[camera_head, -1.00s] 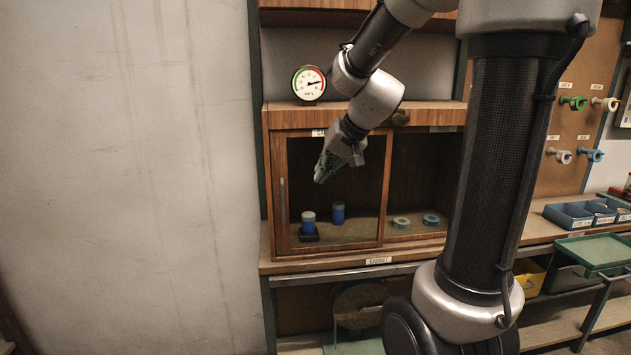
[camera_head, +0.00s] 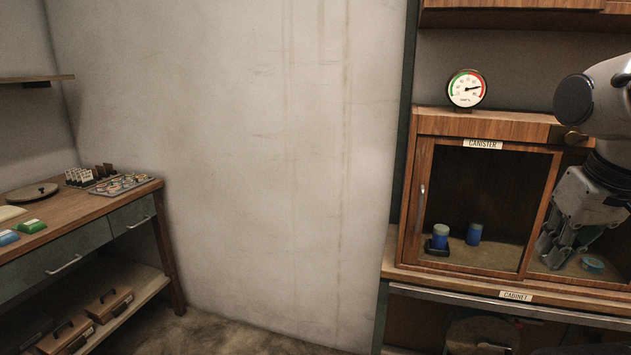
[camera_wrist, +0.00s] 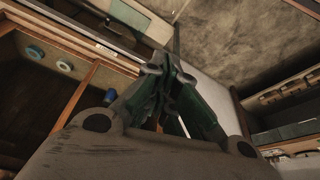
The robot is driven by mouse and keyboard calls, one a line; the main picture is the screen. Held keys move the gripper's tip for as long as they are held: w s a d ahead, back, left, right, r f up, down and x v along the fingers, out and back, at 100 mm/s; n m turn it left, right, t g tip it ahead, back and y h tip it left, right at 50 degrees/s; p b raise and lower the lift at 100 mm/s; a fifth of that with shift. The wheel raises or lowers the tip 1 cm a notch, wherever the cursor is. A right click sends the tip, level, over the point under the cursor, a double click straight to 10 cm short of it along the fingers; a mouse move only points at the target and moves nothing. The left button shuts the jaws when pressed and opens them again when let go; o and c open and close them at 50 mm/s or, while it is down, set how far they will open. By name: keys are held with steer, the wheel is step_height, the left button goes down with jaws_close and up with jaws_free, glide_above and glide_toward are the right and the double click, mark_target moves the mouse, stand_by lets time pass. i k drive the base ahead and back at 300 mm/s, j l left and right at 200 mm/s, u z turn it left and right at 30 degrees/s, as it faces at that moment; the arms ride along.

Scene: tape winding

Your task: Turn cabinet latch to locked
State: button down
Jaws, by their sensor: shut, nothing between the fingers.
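The wooden cabinet (camera_head: 487,127) stands on the right in the head view. A dark brass latch knob (camera_head: 571,137) sits on its upper rail, right of the CANISTER label; its exact turn is hard to read. The wood-framed left door (camera_head: 553,190) covers the left part, with a pale handle (camera_head: 422,195). My gripper (camera_head: 548,255) is in front of the right opening, below the latch and apart from it. In the wrist view my gripper (camera_wrist: 165,65) has its fingers together and empty; the latch does not show there.
Blue jars (camera_head: 440,237) stand inside behind the door. A tape roll (camera_head: 592,264) lies near my gripper, and rolls show in the wrist view (camera_wrist: 64,66). A gauge (camera_head: 467,89) stands on top. A side bench (camera_head: 85,208) is at left; bare wall lies between.

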mark_target(571, 137)
steer(key=z, duration=0.9)
